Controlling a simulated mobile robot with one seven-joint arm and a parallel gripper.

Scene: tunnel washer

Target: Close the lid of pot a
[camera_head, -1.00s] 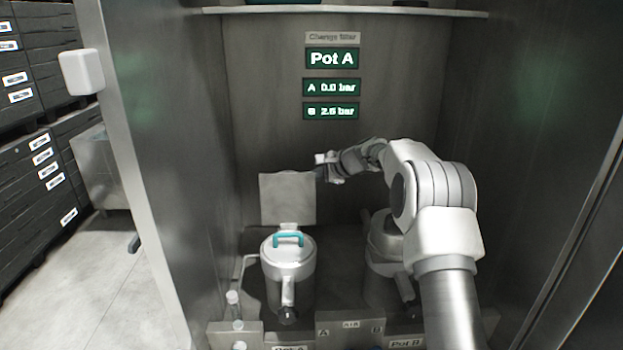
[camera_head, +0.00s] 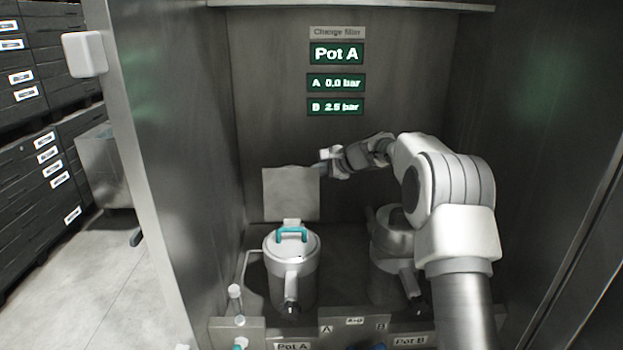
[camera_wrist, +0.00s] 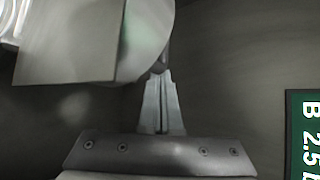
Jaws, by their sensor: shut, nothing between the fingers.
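Pot A (camera_head: 291,282) is a grey metal pot standing upright at the left of the bay. My gripper (camera_head: 322,168) is above and behind the pot, near the upper right corner of a grey square sheet (camera_head: 291,195). In the wrist view my gripper (camera_wrist: 163,76) has its fingers together and empty, close to the square sheet (camera_wrist: 70,40) and a pale rounded surface. Whether the fingers touch either is unclear.
Pot B (camera_head: 390,250) stands to the right, partly hidden by my arm. A labelled front panel (camera_head: 335,335) with small fittings runs before the pots. Steel side walls close in the bay, and a shelf edge (camera_head: 350,8) lies overhead.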

